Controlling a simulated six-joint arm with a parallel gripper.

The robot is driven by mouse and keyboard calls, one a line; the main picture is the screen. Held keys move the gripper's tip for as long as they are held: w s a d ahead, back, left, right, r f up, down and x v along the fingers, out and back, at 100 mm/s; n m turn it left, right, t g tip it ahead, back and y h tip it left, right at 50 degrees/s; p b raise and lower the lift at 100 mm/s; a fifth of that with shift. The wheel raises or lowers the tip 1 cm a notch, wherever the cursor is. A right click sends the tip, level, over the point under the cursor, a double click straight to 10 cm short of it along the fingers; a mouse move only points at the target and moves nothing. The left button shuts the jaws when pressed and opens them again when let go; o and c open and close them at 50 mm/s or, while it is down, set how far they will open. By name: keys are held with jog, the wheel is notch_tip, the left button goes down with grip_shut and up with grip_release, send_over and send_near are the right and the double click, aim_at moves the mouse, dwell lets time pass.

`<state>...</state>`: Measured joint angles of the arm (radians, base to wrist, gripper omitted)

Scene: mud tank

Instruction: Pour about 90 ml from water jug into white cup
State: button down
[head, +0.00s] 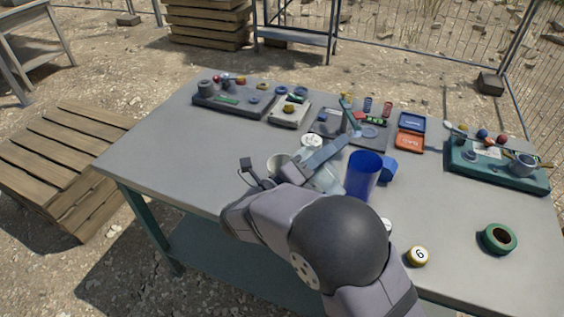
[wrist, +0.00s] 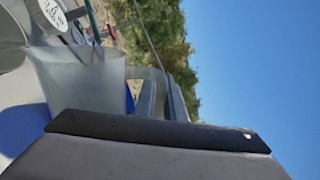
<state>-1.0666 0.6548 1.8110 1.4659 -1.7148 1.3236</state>
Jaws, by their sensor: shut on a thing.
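My gripper (head: 322,158) is shut on the clear water jug (head: 326,181), above the middle of the table. The wrist view is rolled far over, and the jug (wrist: 80,82) in it is tilted well onto its side. In the head view its mouth end points left, towards the white cup (head: 279,163). The cup stands close to the jug, partly hidden by my arm and the jug. A pale rounded form at the upper left of the wrist view may be the cup. I cannot make out any water stream or the level in either vessel.
A tall blue cup (head: 362,174) and a blue block (head: 388,168) stand just right of the jug. Trays of small items line the back. The table's left front is clear.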

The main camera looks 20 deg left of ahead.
jog(key=shift+w+a+r+n+p, duration=0.2)
jog(key=shift+a+r+n+p, duration=0.35)
jog(key=shift+p, duration=0.9)
dwell(0.4)
jog(key=shift+f, duration=0.1)
jog(key=d+f+m+b, duration=0.1)
jog(key=m+b, duration=0.1)
jog(key=b, duration=0.3)
jog(key=s+d+f+m+b, duration=0.1)
jog(key=f+b, duration=0.1)
jog(key=b, duration=0.3)
jog(key=d+f+m+b, duration=0.1)
jog(key=m+b, duration=0.1)
jog(key=b, duration=0.4)
jog(key=shift+s+d+f+m+g+h, duration=0.2)
jog(key=shift+s+f+m+g+h, duration=0.05)
jog(key=shift+f+m+g+h, duration=0.15)
jog(key=shift+r, duration=0.15)
jog(key=shift+b, duration=0.4)
